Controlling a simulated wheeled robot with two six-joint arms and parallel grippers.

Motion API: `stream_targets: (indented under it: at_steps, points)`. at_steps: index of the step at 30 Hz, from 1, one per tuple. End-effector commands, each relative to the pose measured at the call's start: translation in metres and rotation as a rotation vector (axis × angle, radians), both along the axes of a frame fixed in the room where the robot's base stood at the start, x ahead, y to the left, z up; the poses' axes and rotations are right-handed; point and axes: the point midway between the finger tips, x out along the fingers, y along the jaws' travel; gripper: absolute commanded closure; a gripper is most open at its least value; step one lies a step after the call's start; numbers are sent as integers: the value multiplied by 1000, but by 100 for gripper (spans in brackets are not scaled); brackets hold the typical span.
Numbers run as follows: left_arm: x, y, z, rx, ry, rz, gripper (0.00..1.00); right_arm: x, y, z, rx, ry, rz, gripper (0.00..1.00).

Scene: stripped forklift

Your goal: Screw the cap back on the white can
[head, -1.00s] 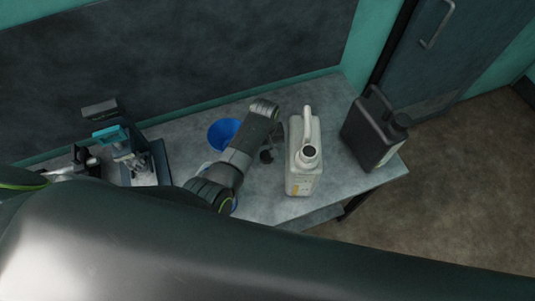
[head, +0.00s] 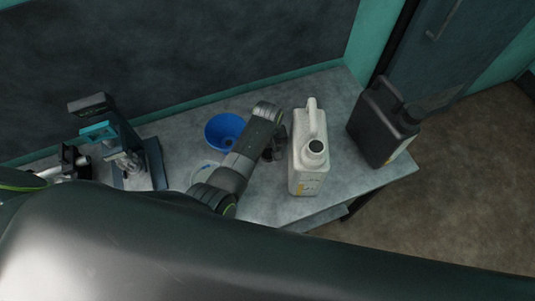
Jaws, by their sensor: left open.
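The white can (head: 305,175) stands upright on the bench, its handle towards the back. Its round neck (head: 316,147) shows a dark centre, which looks like an open mouth. My left gripper (head: 271,153) points down at the bench just left of the can and apart from it. It is open, with its dark fingers partly hidden by the wrist. I cannot make out a separate cap; something dark between or beside the fingers is too small to tell. My right gripper is not in view.
A black canister (head: 377,128) stands right of the white can, near the bench's right end. A blue funnel (head: 224,128) lies behind my left forearm. A turquoise-headed device (head: 98,131) stands at the left. The grey bench (head: 262,207) is bare in front.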

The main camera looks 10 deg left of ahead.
Motion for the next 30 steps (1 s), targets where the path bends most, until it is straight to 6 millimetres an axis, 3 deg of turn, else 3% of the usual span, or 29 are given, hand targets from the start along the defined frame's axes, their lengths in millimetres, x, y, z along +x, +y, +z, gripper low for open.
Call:
stream_targets:
  at_steps: [5, 16, 30]
  points:
    - [0, 0, 0, 0, 0, 0, 28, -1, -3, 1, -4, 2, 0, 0]
    - [0, 0, 0, 1, 0, 0, 74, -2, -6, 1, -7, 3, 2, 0]
    - [1, 1, 6, 1, 0, 0, 74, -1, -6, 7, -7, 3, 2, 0]
